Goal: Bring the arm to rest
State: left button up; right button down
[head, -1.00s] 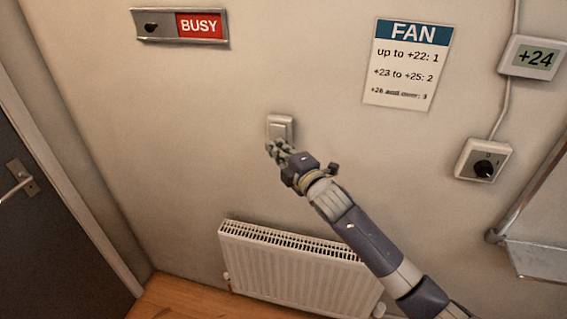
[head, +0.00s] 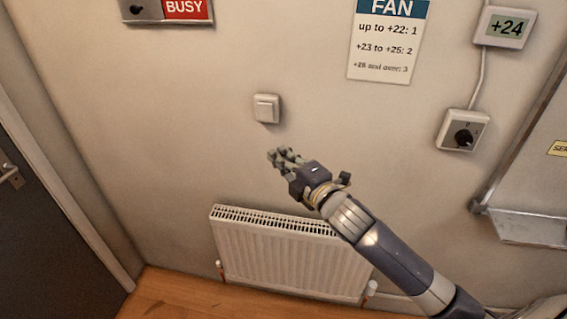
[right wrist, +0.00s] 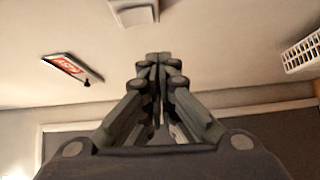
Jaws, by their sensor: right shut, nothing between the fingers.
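My right gripper (head: 283,158) is shut and empty in the head view, in front of the wall. It is below and slightly right of a white wall switch (head: 266,108), apart from it. In the right wrist view the fingers of my right gripper (right wrist: 158,62) meet together, and the switch (right wrist: 134,12) shows beyond them at the top edge. My left gripper is not in view.
A white radiator (head: 290,255) is on the wall below my arm. A rotary knob box (head: 463,130), a "+24" display (head: 505,27) and a FAN sign (head: 387,45) are at right. A BUSY sign (head: 185,10) is upper left. A dark door (head: 45,235) is at far left.

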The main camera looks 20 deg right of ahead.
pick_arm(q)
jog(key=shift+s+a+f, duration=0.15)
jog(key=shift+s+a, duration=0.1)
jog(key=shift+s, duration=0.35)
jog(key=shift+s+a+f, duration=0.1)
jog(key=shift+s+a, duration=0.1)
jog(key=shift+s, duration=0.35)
pick_arm(e)
jog(key=shift+s+d+f, duration=0.1)
jog(key=shift+s+d, duration=0.05)
jog(key=shift+s, duration=0.25)
